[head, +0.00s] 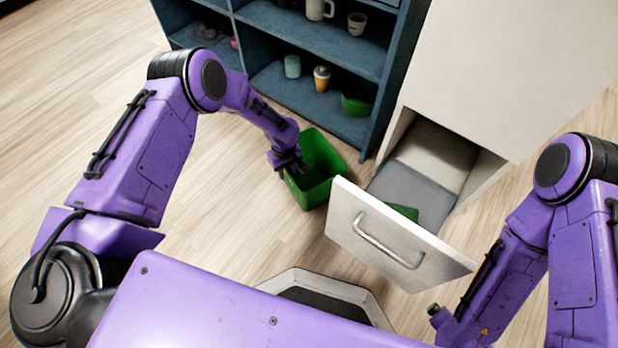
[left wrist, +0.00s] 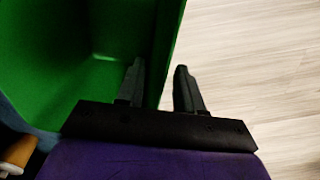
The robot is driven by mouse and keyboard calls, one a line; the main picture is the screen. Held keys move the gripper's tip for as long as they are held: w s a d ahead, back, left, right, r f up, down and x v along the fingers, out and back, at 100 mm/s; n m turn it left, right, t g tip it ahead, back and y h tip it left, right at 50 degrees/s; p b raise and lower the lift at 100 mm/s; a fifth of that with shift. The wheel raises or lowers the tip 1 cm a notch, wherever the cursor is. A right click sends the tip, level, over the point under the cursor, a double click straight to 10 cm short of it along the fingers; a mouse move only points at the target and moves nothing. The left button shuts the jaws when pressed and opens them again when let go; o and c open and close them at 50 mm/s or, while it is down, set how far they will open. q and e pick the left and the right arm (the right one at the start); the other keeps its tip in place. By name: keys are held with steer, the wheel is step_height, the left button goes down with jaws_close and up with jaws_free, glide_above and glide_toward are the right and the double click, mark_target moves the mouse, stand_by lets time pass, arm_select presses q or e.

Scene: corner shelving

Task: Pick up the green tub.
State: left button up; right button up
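The green tub (head: 322,172) is an open box that appears to stand on the floor, between the blue shelving and the open drawer. My left gripper (head: 292,165) is at its left rim. In the left wrist view the tub (left wrist: 85,45) fills the left side. My left gripper (left wrist: 158,85) is open there, with one finger inside the tub and the other outside. The tub's wall lies between them, with a gap to the outer finger. My right gripper (head: 436,312) shows only as a small dark tip at the lower right, away from the tub.
The blue shelving (head: 270,95) holds cups, a mug and a green bowl (head: 357,103). A white drawer (head: 385,238) sticks out right of the tub, with something green (head: 405,212) inside. The floor (head: 225,220) left of the tub is clear.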

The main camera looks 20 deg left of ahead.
arm_select(q)
steer(key=shift+f, duration=0.1)
steer(key=shift+c, duration=0.3)
jaws_close()
stand_by(1.1)
